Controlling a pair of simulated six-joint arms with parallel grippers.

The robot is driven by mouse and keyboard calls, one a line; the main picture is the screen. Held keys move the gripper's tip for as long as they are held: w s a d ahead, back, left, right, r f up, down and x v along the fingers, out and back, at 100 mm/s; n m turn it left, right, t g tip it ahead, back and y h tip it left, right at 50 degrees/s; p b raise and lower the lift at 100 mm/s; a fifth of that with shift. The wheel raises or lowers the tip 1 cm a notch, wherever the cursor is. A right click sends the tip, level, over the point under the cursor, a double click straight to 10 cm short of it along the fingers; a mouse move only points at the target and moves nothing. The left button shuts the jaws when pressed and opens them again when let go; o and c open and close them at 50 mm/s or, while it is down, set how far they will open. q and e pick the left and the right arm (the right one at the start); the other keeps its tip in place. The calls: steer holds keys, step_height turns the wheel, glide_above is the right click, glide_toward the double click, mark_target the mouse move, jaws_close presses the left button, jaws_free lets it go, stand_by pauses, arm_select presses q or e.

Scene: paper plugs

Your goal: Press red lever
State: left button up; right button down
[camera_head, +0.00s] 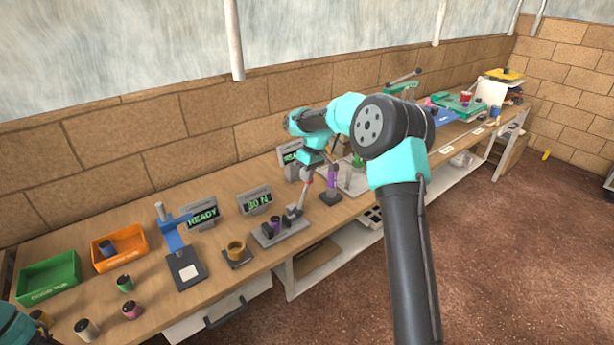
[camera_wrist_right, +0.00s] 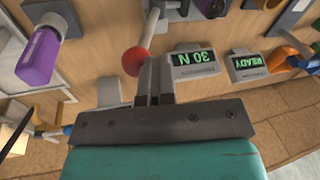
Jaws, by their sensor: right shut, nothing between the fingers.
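The lever has a red ball knob (camera_wrist_right: 137,61) on a grey rod, seen in the right wrist view. In the head view its grey rod (camera_head: 297,203) rises from a grey base plate (camera_head: 278,234) holding a small purple plug. My right gripper (camera_head: 307,171) is at the knob's height. In the wrist view its shut, empty fingers (camera_wrist_right: 154,68) are right beside the knob, seeming to touch or nearly touch it. A piece of my left arm shows at the lower left of the head view; its gripper is not in view.
A "30 N" display (camera_head: 257,201) and a "READY" display (camera_head: 201,216) stand behind. A purple cylinder (camera_head: 332,178) on a stand is close on the right. A blue press (camera_head: 175,240), an orange bin (camera_head: 121,247) and a green bin (camera_head: 49,277) stand left.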

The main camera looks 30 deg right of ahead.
steer(key=shift+w+d, duration=0.1)
steer(key=shift+d, duration=0.2)
step_height(320, 180, up, 12)
steer(key=s, duration=0.1)
steer(key=shift+s+a+f, duration=0.15)
steer(key=shift+s+a, duration=0.05)
steer(key=shift+a, duration=0.05)
stand_by(0.5)
stand_by(0.3)
